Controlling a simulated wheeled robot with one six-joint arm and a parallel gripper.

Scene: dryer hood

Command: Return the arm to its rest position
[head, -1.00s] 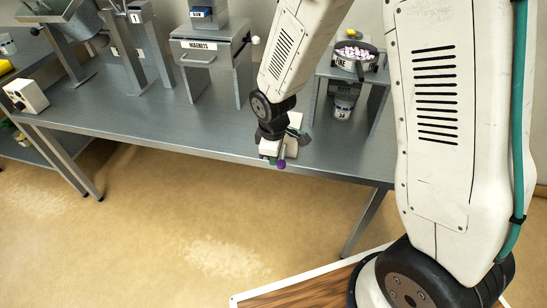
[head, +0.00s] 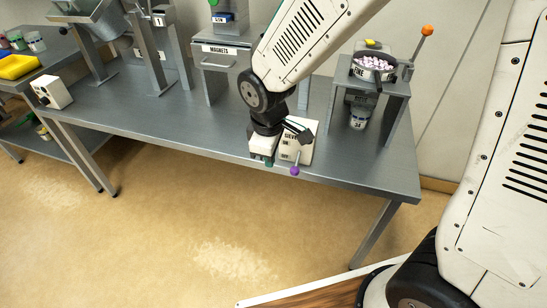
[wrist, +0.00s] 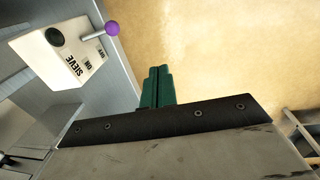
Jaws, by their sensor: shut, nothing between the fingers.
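My gripper (head: 268,162) hangs at the front edge of the grey bench (head: 200,139), just left of the sieve switch box. In the wrist view its green fingers (wrist: 157,88) are together and empty, over the tan floor. The white sieve box (head: 305,151) has a lever with a purple knob (head: 295,170). In the wrist view the box (wrist: 62,68) and purple knob (wrist: 112,28) are at upper left, apart from the fingers. ON and OFF labels show; I cannot tell the lever's setting. My upper arm link crosses the head view's top middle.
A stand with a pan of pink and white pieces (head: 372,65) and an orange-knobbed lever (head: 427,30) stands at the bench's right. The magnets box (head: 222,70) is behind, to the left. A white switch box (head: 52,92) sits far left. Floor in front is open.

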